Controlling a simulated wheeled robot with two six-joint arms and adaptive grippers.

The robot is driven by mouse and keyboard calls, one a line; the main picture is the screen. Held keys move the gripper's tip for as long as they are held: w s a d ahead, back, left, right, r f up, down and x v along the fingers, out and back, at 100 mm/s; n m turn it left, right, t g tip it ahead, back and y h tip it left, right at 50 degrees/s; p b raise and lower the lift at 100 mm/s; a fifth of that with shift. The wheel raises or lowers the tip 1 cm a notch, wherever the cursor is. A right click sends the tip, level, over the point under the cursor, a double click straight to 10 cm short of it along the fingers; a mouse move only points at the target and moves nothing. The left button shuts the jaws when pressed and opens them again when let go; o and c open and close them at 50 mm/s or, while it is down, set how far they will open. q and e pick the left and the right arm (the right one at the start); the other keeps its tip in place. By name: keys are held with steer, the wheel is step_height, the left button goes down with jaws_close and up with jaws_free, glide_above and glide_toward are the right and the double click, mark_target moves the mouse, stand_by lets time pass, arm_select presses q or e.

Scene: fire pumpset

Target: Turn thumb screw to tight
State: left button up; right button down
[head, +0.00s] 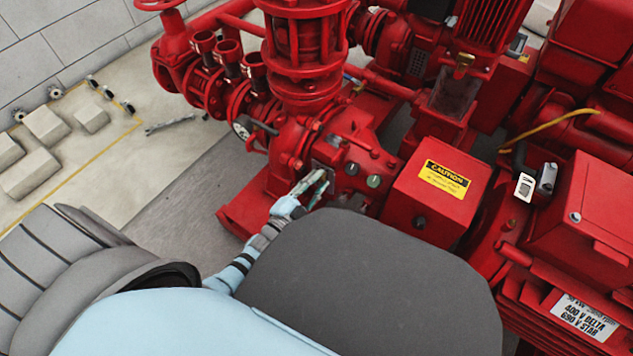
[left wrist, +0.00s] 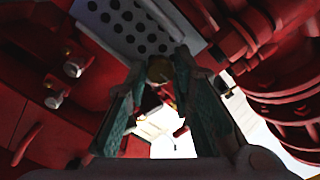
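My left gripper (head: 319,181) reaches the red pump housing (head: 345,150) in the head view, beside a small grey plate on its front. Its two green-grey fingers show apart there. In the left wrist view the fingers of the gripper (left wrist: 160,75) stand on both sides of a small round brass-coloured knob (left wrist: 159,69), which may be the thumb screw. I see a gap between fingers and knob, but the dark picture does not show clearly whether they touch. The screw cannot be made out in the head view. My right gripper is not in view.
A red box with a yellow caution label (head: 444,180) stands right of the gripper. Red valves and pipes (head: 228,65) rise behind. A wrench (head: 170,124) lies on the floor near pale blocks (head: 45,127).

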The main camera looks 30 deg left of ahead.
arm_select(q)
steer(key=shift+o, duration=1.4)
steer(key=shift+s, duration=0.15)
steer(key=s+a, duration=0.1)
steer(key=s, duration=1)
steer(key=shift+s+a, duration=0.35)
